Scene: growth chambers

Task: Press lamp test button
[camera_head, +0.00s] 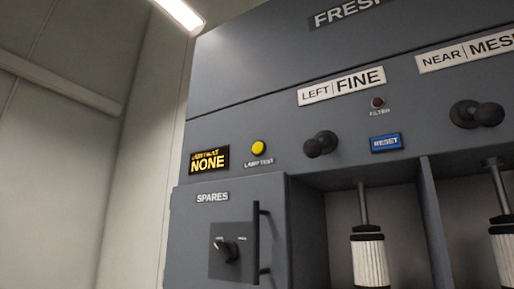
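The lamp test button (259,148) is a round yellow button on the grey panel, with a small "LAMP TEST" label (259,162) under it. It sits right of a black display (209,161) that reads "NONE" in yellow. Nothing covers the button. My gripper is not in view.
A "SPARES" door (190,241) with a dark vertical handle (257,240) and a rotary switch (227,249) is below. To the right are a black knob (321,144), a blue "RESET" button (386,142), a dark red filter lamp (377,102) and white ribbed cylinders (370,262) in open bays.

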